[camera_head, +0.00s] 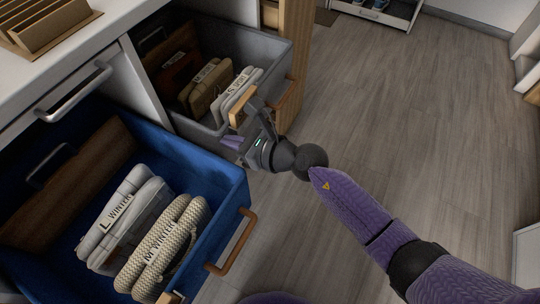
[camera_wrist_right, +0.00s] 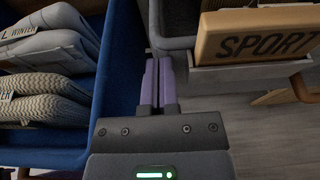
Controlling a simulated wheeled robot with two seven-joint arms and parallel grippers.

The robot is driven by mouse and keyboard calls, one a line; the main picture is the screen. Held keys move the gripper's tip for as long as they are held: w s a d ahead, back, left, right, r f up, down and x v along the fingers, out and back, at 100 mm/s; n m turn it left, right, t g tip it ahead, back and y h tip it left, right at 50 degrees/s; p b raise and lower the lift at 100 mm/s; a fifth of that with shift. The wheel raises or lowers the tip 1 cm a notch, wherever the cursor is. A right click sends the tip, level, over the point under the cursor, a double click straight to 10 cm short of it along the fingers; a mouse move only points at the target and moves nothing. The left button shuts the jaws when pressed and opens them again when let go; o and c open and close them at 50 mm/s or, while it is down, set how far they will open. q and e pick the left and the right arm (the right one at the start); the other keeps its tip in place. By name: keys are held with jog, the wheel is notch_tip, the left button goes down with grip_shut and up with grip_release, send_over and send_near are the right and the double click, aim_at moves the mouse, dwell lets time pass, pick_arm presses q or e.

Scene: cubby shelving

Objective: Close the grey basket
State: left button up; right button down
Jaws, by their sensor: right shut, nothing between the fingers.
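The grey basket (camera_head: 262,47) is pulled out of the cubby shelving in the head view, with folded bundles inside. A wooden label plate reading SPORT (camera_wrist_right: 262,38) is on its front, and a wooden handle (camera_head: 288,97) sticks out. In the right wrist view its grey wall (camera_wrist_right: 180,43) shows just beyond my fingertips. My right gripper (camera_head: 232,143) is shut and empty, by the near front corner of the grey basket, in the gap beside the blue basket. Whether it touches the grey basket I cannot tell. My left gripper is not in view.
The blue basket (camera_head: 221,168) is also pulled out, nearer, holding labelled winter bundles, with a wooden handle (camera_head: 232,240). It lies close left of my fingers in the right wrist view. A white counter (camera_head: 58,58) stands above. The wooden floor (camera_head: 420,120) at right is clear.

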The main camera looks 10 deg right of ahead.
aim_at(183, 118)
jog(key=w+a+b, duration=0.1)
jog(key=w+a, duration=0.1)
jog(key=a, duration=0.1)
jog(key=w+a+b, duration=0.1)
jog(key=w+a, duration=0.1)
jog(key=a, duration=0.1)
jog(key=w+a+b, duration=0.1)
jog(key=w+a, duration=0.1)
jog(key=a, duration=0.1)
jog(key=shift+w+a+f, duration=0.15)
jog(key=shift+w+f, duration=0.05)
jog(key=shift+w, duration=0.15)
jog(key=shift+w+a+r+b, duration=0.15)
jog(key=shift+w+a+b, duration=0.15)
jog(key=shift+a, duration=0.05)
jog(key=shift+r, duration=0.15)
jog(key=shift+r, duration=0.15)
